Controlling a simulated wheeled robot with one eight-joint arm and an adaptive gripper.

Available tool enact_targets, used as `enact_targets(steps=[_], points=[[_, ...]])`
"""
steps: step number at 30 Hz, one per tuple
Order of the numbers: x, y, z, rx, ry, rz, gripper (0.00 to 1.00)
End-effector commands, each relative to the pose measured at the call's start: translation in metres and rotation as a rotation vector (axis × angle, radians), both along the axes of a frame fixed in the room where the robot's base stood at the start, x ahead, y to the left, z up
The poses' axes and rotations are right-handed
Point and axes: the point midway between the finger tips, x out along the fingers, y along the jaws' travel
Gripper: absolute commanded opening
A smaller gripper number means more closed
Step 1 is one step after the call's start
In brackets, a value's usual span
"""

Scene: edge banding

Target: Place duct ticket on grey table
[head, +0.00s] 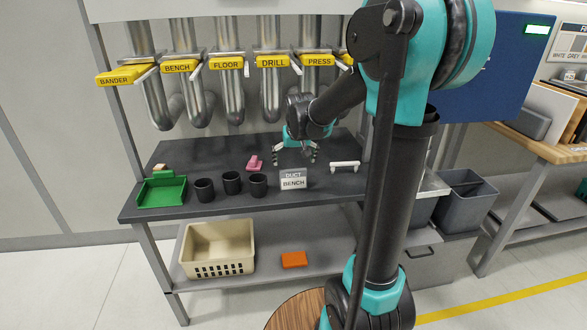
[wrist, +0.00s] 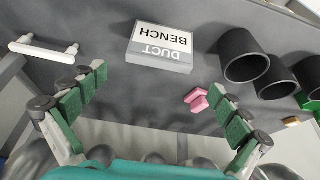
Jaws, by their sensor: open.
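The duct ticket (head: 293,179) is a small grey block with a white face reading "DUCT BENCH". It stands on the dark grey table (head: 215,209) near the front edge, right of the black cups. It also shows in the wrist view (wrist: 160,50), upside down, beyond my fingertips. My gripper (head: 295,158) is open and empty above the table, behind the ticket. In the wrist view my gripper (wrist: 160,98) has its green-padded fingers spread wide, with the ticket ahead between them and apart from both.
Three black cups (head: 231,182) and a green tray (head: 162,191) stand left. A pink piece (head: 254,163) lies near my gripper, and a white handle (head: 345,166) lies right. Pipes with yellow labelled gates (head: 225,63) hang behind. A beige crate (head: 218,247) and orange block (head: 293,260) sit on the lower shelf.

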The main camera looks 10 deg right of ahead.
Motion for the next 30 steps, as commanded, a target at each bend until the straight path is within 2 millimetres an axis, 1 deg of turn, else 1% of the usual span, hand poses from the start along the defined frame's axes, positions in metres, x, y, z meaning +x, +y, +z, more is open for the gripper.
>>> enact_targets(steps=[1,4,6,8,11,14,15,17,18,21,24,25,27,30], points=[[-0.002,0.000,0.005,0.000,0.000,0.000,1.00],[-0.005,0.000,0.012,0.000,0.000,0.000,1.00],[-0.008,-0.001,0.014,0.000,0.000,0.000,1.00],[-0.017,-0.003,0.012,0.000,0.001,-0.001,1.00],[-0.047,-0.012,0.001,0.001,0.004,-0.004,1.00],[-0.096,-0.024,-0.019,0.001,0.008,-0.004,1.00],[-0.118,-0.029,-0.028,0.001,0.010,-0.005,1.00],[-0.149,-0.034,-0.043,0.002,0.013,-0.005,1.00],[-0.170,-0.038,-0.053,0.002,0.015,-0.005,1.00],[-0.213,-0.044,-0.075,0.003,0.019,-0.004,1.00],[-0.244,-0.047,-0.092,0.003,0.021,-0.004,1.00],[-0.250,-0.047,-0.096,0.003,0.022,-0.004,1.00],[-0.261,-0.048,-0.101,0.003,0.023,-0.003,1.00],[-0.266,-0.048,-0.104,0.003,0.023,-0.002,1.00]])
